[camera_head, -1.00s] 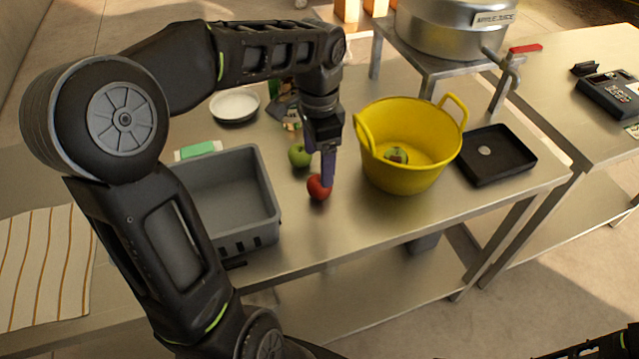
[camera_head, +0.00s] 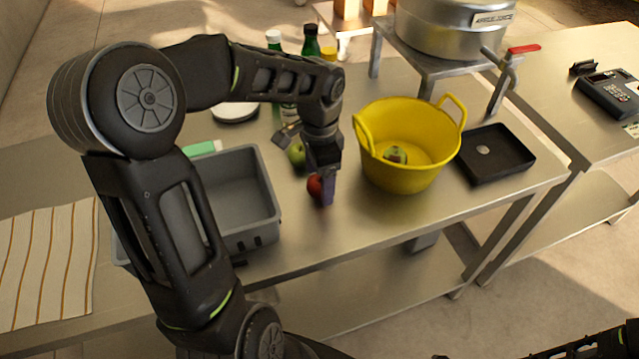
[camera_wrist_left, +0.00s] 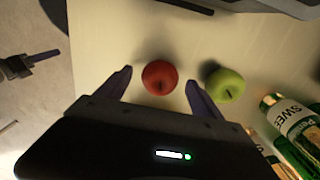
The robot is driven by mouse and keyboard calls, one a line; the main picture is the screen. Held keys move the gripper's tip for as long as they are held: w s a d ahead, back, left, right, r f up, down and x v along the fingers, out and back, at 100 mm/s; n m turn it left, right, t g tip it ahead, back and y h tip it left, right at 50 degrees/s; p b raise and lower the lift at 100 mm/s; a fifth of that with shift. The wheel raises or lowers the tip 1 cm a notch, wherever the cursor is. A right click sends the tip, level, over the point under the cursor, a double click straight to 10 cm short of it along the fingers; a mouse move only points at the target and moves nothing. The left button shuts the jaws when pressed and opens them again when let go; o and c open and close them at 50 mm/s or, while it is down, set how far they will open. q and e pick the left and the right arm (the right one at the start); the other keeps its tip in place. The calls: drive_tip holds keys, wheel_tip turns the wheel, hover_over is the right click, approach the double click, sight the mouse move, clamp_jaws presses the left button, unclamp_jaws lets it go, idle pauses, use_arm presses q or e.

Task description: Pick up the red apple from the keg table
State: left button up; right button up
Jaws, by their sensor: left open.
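The red apple (camera_head: 315,186) sits on the steel keg table (camera_head: 370,225), partly hidden by my left gripper (camera_head: 327,192). In the left wrist view the red apple (camera_wrist_left: 160,77) lies between the two spread fingers of my left gripper (camera_wrist_left: 159,75), with a gap on each side. My left gripper is open and holds nothing. A green apple (camera_head: 297,155) is just behind the red one; in the wrist view it (camera_wrist_left: 226,86) sits outside the right finger. A dark part of my right arm (camera_head: 605,345) shows at the bottom right; its fingers are unclear.
A grey crate (camera_head: 262,190) stands left of the apples and a yellow bucket (camera_head: 412,178) close on their right. Bottles (camera_head: 310,42) and a white bowl (camera_head: 235,112) are behind. A black tray (camera_head: 497,155) lies at the right. The table's front strip is clear.

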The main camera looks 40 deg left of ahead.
use_arm(q)
drive_tip(key=shift+f, duration=0.85)
drive_tip(key=c, duration=1.5)
